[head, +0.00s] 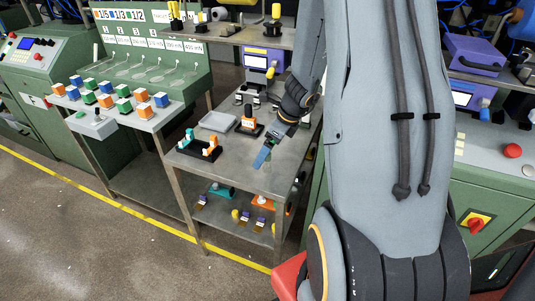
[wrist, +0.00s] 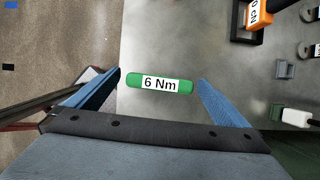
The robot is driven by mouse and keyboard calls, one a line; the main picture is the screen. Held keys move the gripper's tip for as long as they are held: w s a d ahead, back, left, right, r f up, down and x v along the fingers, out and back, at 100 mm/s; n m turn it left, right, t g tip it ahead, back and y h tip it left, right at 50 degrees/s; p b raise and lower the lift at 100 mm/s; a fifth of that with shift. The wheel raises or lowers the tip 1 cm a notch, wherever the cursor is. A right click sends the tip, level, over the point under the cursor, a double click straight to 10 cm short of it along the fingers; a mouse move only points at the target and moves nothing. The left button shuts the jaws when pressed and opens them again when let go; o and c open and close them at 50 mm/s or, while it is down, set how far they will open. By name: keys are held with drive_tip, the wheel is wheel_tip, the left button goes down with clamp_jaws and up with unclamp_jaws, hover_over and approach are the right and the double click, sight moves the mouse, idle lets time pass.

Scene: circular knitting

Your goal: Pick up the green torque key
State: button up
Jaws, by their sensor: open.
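The green torque key (wrist: 160,84), a short green bar with a white "6 Nm" label, shows in the wrist view over the grey table top. My gripper (wrist: 161,79) is open, with one blue finger to the left of the key and one to its right. Small gaps show between the key's ends and both fingers. In the head view my gripper (head: 264,156) is low over the table's right front part. I cannot make out the key there; the gripper and arm seem to hide it.
On the table (head: 225,166) stand a black rack (head: 207,155) with teal and orange pieces, a grey tray (head: 217,121) and a black holder with an orange block (head: 249,122). In the wrist view, a grey clip-like piece (wrist: 285,69) lies to the right.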

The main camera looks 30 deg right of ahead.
drive_tip(key=shift+w+a+f, duration=0.15)
drive_tip(key=shift+w+f, duration=0.05)
drive_tip(key=shift+f, duration=0.35)
drive_tip(key=c, duration=1.2)
wheel_tip(320, 180, up, 10)
drive_tip(key=shift+r, duration=0.1)
